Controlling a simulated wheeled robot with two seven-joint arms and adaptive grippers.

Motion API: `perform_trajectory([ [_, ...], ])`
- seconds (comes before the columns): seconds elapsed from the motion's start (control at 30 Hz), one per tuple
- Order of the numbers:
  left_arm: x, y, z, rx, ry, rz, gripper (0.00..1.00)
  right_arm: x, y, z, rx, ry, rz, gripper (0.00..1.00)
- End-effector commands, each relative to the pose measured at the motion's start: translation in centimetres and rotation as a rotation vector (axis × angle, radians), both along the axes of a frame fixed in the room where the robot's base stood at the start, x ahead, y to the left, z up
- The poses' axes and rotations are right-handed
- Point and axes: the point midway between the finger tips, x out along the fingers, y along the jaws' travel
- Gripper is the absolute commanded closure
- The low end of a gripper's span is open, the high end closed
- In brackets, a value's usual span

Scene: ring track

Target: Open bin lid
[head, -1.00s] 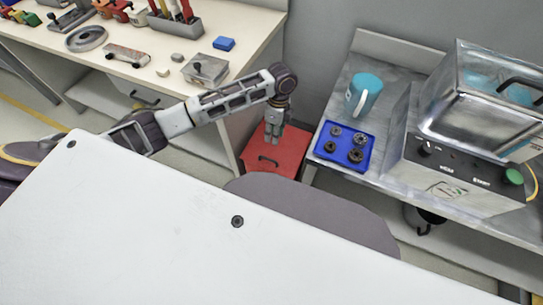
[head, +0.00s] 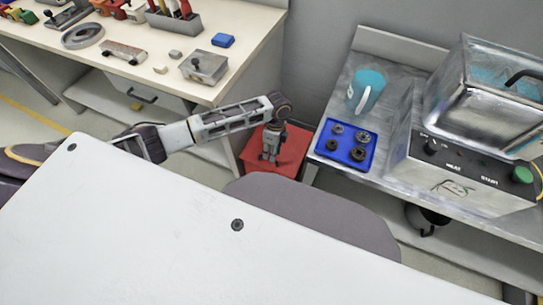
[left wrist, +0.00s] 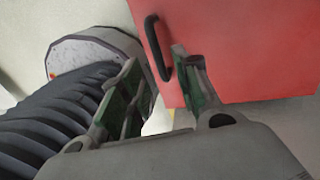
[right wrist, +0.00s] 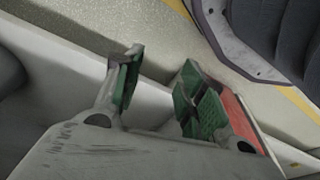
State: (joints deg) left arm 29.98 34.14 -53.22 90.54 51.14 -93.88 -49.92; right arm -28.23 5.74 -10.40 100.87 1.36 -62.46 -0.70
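The red bin (head: 291,150) stands on the floor between the wooden bench and the metal table, its lid shut. My left gripper (head: 269,157) hangs over the lid and hides its handle in the head view. In the left wrist view the black handle (left wrist: 157,48) shows on the red lid (left wrist: 220,45). The left fingers (left wrist: 157,80) are spread and empty, with the handle just beyond their tips; I cannot tell whether they touch it. My right gripper (right wrist: 160,75) is open and empty in its own wrist view and out of the head view.
A metal table (head: 310,145) at right holds a blue tray (head: 322,154) of dark rings, a blue mug (head: 367,90) and a machine (head: 470,165). A wooden bench (head: 200,92) with tools stands at left. A red surface (right wrist: 238,120) shows beside a right finger.

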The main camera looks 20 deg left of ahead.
Motion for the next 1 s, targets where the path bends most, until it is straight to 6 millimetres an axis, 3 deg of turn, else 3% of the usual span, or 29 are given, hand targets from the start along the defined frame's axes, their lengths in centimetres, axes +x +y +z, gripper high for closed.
perform_trajectory([
  [0.3, -0.4, 0.0, -2.2, 0.000, -0.001, -0.001, 0.68, 0.1, 0.4, 1.6, 0.006, 0.007, 0.003, 0.60],
  [0.7, -0.5, 0.0, -2.5, 0.000, -0.001, -0.001, 0.68, 0.1, 0.5, 2.0, 0.007, 0.009, 0.005, 0.60],
  [0.97, -0.5, 0.0, -2.4, 0.000, -0.001, 0.000, 1.00, 0.1, 0.5, 2.0, 0.007, 0.009, 0.005, 0.60],
  [1.0, -0.5, 0.0, -2.4, 0.000, -0.001, -0.001, 1.00, 0.1, 0.5, 2.0, 0.007, 0.009, 0.005, 0.60],
])
